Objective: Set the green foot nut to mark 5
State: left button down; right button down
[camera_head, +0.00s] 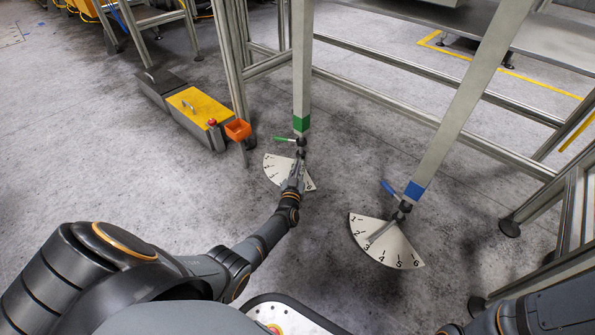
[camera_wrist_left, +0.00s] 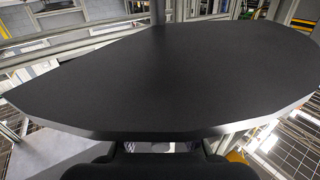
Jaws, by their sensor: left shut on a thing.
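The green foot nut (camera_head: 301,142) is a small dark fitting under a table leg with a green band (camera_head: 301,123). A green lever (camera_head: 284,139) sticks out from it to the left. A white fan-shaped dial (camera_head: 276,170) with numbered marks lies on the floor below it. My left gripper (camera_head: 298,170) is shut at the nut's bar, over the right part of the dial. It hides the bar's tip and some numbers, so the mark it points at cannot be read. In the left wrist view a large dark surface fills the middle, above the gripper fingers (camera_wrist_left: 160,160).
To the right is a similar blue nut (camera_head: 405,206) with a blue lever, grey bar and its own dial (camera_head: 400,250). A yellow-topped box (camera_head: 198,107) and an orange bin (camera_head: 238,130) stand to the left. The floor between the dials is free.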

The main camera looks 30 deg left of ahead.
aim_at(298, 166)
dwell(0.3)
pick_arm(q)
jog(key=c, duration=1.4)
grip_release()
notch_tip(298, 166, up, 10)
